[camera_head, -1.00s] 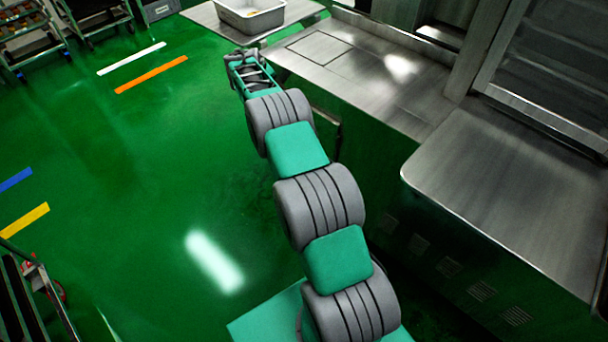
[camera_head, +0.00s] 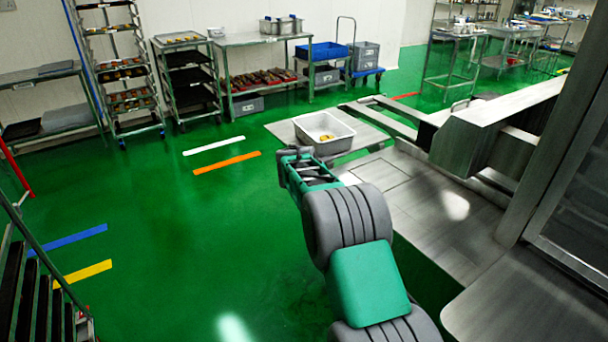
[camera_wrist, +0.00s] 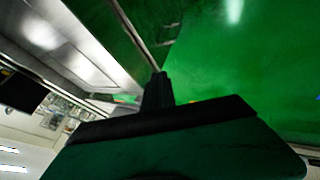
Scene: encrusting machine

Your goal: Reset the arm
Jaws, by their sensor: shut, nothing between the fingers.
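My arm reaches forward from the bottom of the head view, with grey ringed joints and green links. My gripper (camera_head: 294,153) is at its far end, over the green floor, left of the steel machine bench (camera_head: 400,205). In the wrist view the dark fingers (camera_wrist: 158,90) are together with nothing between them. The gripper appears apart from the bench and from the light grey bin (camera_head: 345,142) beyond it. The far side of the gripper is hidden in the head view.
The bin stands on a steel plate (camera_head: 283,131) and holds something small and yellow. The steel machine fills the right side. A dark rack (camera_head: 40,300) stands at the lower left. Racks and tables line the back wall. The floor (camera_head: 170,240) left of my arm is clear.

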